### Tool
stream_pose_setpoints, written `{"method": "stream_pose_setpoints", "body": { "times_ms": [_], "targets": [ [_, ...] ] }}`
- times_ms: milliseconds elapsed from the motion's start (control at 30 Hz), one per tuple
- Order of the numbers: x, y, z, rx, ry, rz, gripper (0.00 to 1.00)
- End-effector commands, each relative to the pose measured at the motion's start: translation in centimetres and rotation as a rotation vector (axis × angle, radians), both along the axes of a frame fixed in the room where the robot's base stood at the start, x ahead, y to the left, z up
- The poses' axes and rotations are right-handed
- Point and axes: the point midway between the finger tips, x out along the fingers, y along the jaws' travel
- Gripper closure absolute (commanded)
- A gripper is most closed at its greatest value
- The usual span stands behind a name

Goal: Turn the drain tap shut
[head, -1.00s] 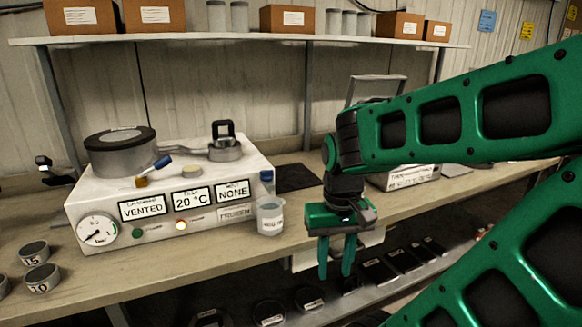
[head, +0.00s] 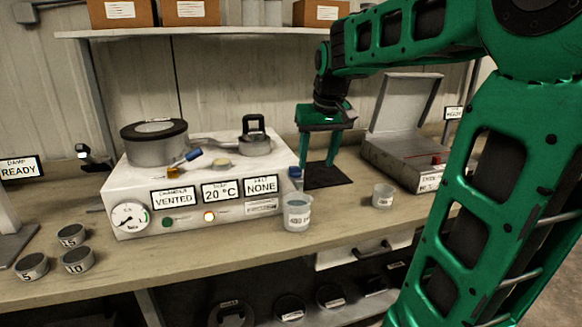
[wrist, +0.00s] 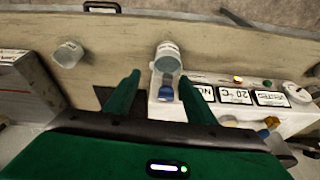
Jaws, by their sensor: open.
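A blue tap (head: 295,173) is on the right end of the white machine (head: 132,180), above a labelled beaker (head: 297,213); it looks like the drain tap. Its handle's setting is too small to tell. My gripper (head: 318,164) is open and empty, fingers pointing down, just right of the machine over a dark mat. In the wrist view the blue tap (wrist: 165,93) shows between my fingers (wrist: 160,76), with the beaker (wrist: 168,57) beyond; I see no contact. A second blue handle (head: 193,155), on a brass valve, lies on the machine's top.
A small cup (head: 383,196) and an open-lidded case (head: 405,160) stand to the right. Numbered cups (head: 72,236) sit at the left front. A shelf (head: 200,32) with boxes runs above the bench. The dark mat (head: 328,178) is clear.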

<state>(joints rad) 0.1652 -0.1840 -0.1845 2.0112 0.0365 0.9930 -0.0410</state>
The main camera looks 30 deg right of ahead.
Motion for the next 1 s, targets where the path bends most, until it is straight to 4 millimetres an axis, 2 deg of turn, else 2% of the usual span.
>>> {"method": "stream_pose_setpoints", "body": {
  "times_ms": [33,100,200,300,467,800,1000],
  "targets": [
    [2.3,0.0,1.2,-0.011,-0.024,0.02,0.5],
    [4.4,0.1,2.3,-0.021,-0.05,0.04,0.5],
    [6.3,0.2,3.3,-0.031,-0.073,0.06,0.5],
    [7.0,0.2,3.2,-0.033,-0.081,0.065,0.5],
    [7.6,0.0,1.4,-0.032,-0.078,0.064,0.5],
    [9.7,-0.7,-4.1,-0.031,-0.076,0.062,0.5],
    [10.5,-1.0,-5.9,-0.033,-0.079,0.062,0.5]
  ]
}}
